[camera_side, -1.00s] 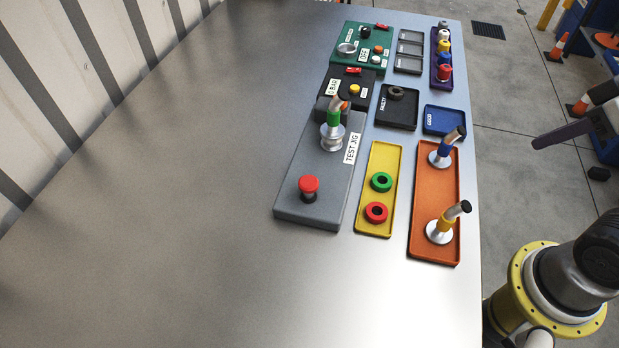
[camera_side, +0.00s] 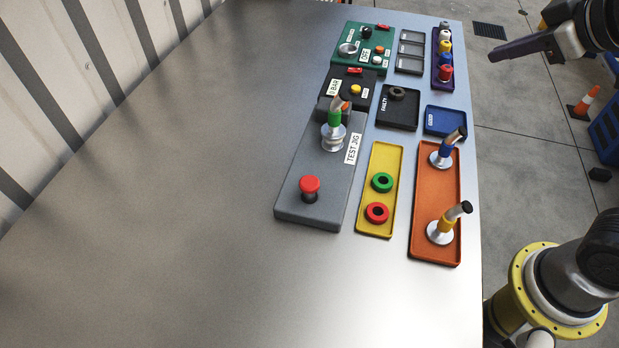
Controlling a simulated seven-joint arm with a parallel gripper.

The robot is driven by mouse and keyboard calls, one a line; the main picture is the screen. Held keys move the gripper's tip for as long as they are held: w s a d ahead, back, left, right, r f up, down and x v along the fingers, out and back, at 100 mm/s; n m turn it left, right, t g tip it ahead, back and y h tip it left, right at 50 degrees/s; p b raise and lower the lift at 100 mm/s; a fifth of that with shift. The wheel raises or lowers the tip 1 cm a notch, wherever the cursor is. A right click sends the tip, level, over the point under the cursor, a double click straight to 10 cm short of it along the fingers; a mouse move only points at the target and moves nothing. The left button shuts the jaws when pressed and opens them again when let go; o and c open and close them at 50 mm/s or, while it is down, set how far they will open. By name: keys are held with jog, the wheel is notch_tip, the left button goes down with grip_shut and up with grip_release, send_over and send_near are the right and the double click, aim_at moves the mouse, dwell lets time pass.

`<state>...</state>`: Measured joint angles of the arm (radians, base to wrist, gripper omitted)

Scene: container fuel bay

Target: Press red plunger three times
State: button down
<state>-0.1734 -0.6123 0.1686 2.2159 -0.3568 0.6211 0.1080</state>
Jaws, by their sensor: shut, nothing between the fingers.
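The red plunger (camera_side: 310,185) is a round red button on a dark stem at the near end of the grey test jig (camera_side: 290,212). Its cap stands up above the jig. A nozzle with a green collar (camera_side: 334,118) stands upright on a silver fitting farther up the same jig. My gripper (camera_side: 492,56) is at the upper right, its dark fingers pointing left. It is shut and empty, in the air past the table's right edge, far from the plunger.
A yellow tray (camera_side: 364,218) holds a green and a red ring. An orange tray (camera_side: 421,247) holds blue and yellow nozzles. Black (camera_side: 400,120) and blue (camera_side: 445,123) trays, a green panel (camera_side: 348,64) and a purple rack (camera_side: 436,80) stand behind. The table's left half is clear.

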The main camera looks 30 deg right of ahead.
jog(key=w+a+n+y, duration=0.1)
jog(key=w+a+n, duration=0.2)
jog(key=w+a, duration=0.3)
jog(key=n+g+y, duration=0.1)
jog(key=n+y, duration=0.3)
jog(key=n, duration=0.4)
send_over(317, 184)
notch_tip(317, 184, down, 6)
jog(key=shift+f, duration=0.1)
jog(key=shift+f, duration=4.35)
jog(key=shift+f, duration=0.15)
jog(key=shift+f, duration=0.3)
